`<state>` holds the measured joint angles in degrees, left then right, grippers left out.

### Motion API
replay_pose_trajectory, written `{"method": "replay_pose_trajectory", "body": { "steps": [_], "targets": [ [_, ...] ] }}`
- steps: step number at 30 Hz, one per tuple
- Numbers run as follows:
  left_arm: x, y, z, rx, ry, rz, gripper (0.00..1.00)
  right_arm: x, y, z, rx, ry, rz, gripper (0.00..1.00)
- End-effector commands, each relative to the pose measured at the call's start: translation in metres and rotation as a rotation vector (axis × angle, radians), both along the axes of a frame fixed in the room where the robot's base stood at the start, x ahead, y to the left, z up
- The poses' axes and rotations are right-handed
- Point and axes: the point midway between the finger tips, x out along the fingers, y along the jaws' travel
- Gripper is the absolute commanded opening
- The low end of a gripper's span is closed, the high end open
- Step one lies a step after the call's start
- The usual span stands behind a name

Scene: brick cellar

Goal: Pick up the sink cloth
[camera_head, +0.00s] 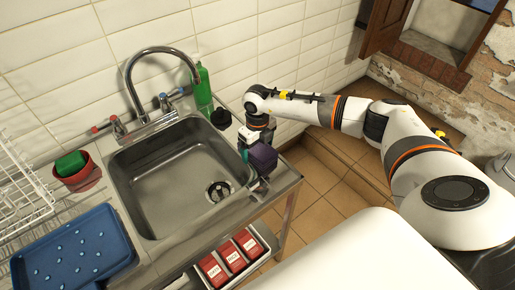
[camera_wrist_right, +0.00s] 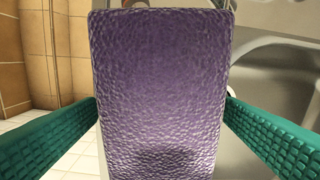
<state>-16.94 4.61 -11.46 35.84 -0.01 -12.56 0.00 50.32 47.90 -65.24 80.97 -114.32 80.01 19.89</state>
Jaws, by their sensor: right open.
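The sink cloth (camera_head: 264,157) is purple with a bumpy weave and sits at the right rim of the metal sink (camera_head: 170,170). In the right wrist view the cloth (camera_wrist_right: 160,85) fills the middle of the picture. My right gripper (camera_head: 252,160) is at the cloth, with its arm reaching in from the right. Its two green ridged fingers (camera_wrist_right: 162,115) are open, one on each side of the cloth, with the cloth between them. Whether either finger touches it I cannot tell. Part of the cloth is hidden by the gripper in the head view. My left gripper is not in view.
A green bottle (camera_head: 202,88) and a dark round item (camera_head: 221,118) stand behind the gripper. The faucet (camera_head: 135,85) arches over the basin. A blue tray (camera_head: 75,250), a red pot (camera_head: 80,178) and a wire rack (camera_head: 20,190) are left. Red boxes (camera_head: 232,257) sit below the front edge.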

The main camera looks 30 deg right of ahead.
Motion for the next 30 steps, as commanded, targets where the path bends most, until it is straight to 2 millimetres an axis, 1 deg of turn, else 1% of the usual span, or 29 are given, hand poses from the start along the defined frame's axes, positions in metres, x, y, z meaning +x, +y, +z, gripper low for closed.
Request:
{"method": "replay_pose_trajectory", "body": {
  "steps": [5, 8, 13, 14, 20, 23, 26, 30],
  "targets": [
    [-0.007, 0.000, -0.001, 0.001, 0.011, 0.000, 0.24, 0.000, 0.000, -0.001, 0.000, 0.000, 0.001, 0.89],
    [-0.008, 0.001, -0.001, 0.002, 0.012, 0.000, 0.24, 0.000, 0.000, 0.000, 0.000, 0.000, 0.001, 0.74],
    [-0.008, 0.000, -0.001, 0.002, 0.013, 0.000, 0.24, 0.000, 0.000, 0.000, 0.000, 0.000, 0.000, 0.47],
    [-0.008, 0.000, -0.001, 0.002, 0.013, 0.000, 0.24, 0.000, 0.000, 0.000, 0.000, 0.000, 0.000, 0.45],
    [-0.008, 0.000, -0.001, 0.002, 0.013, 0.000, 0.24, 0.000, 0.000, 0.000, 0.000, -0.001, 0.000, 0.45],
    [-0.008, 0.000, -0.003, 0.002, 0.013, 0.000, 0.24, 0.001, 0.000, 0.004, 0.000, -0.003, 0.000, 0.45],
    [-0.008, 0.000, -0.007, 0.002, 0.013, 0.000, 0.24, 0.001, -0.001, 0.016, 0.000, -0.004, 0.001, 0.45],
    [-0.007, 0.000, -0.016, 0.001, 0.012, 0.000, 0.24, 0.002, 0.000, 0.043, 0.000, -0.007, 0.001, 0.45]
  ]
}}
